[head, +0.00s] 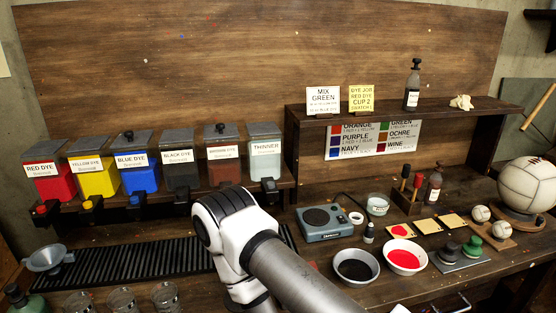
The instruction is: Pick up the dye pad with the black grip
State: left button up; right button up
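Two dye pads with round knob grips stand on a grey plate (459,262) at the right of the bench. The dye pad with the black grip (451,251) is the left one. The dye pad with the green grip (472,248) stands close beside it on the right. Neither of my grippers shows in the head view. A white and grey link of one of my arms crosses the lower middle, and its gripper end is out of sight.
Bowls of black dye (356,268) and red dye (404,257) stand left of the plate. Stained swatches (426,226) lie behind it. Small balls (480,213) on a wooden stand and a large ball (525,187) are at the right. A scale (328,222) sits mid-bench.

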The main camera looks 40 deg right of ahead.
aim_at(447, 255)
jog(key=z, duration=2.6)
